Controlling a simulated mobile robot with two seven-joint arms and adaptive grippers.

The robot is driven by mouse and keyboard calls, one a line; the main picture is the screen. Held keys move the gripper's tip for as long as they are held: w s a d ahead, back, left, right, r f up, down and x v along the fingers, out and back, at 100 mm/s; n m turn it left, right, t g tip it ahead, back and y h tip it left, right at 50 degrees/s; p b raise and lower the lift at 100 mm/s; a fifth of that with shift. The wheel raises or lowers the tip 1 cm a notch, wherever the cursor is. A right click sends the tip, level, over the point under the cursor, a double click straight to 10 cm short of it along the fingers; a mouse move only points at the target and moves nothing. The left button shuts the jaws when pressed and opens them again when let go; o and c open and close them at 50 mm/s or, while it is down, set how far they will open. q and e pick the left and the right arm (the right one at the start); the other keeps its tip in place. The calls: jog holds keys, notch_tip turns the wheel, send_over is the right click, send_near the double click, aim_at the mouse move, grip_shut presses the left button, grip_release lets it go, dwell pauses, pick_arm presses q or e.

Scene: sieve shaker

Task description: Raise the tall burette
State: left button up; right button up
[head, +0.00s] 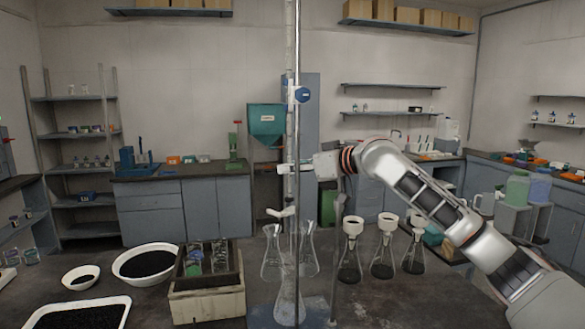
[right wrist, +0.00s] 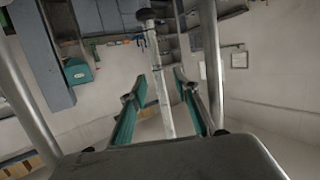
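The tall burette (head: 289,130) is a slim clear upright tube beside a thin metal stand rod (head: 298,130). Its stopcock (head: 282,213) is above the conical flasks, and its top runs out of the head view. A blue clamp (head: 301,95) is on the stand. My right gripper (head: 296,168) reaches in from the right at mid-height of the tube. In the right wrist view, its two teal-padded fingers (right wrist: 167,72) stand apart, with a pale tube (right wrist: 163,95), seemingly the burette, between them. Firm contact does not show. My left gripper is not in view.
Clear conical flasks (head: 289,300) stand around the stand's foot. Several flasks with funnels (head: 351,255) are to the right, under my right arm. A wooden box (head: 208,304), white bowls (head: 146,264) and a tray (head: 80,314) of dark grains are at left.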

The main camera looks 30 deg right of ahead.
jog(key=s+d+r, duration=0.3)
jog(key=s+r, duration=0.6)
jog(key=shift+s+d+r, duration=0.3)
dwell(0.5)
dwell(0.3)
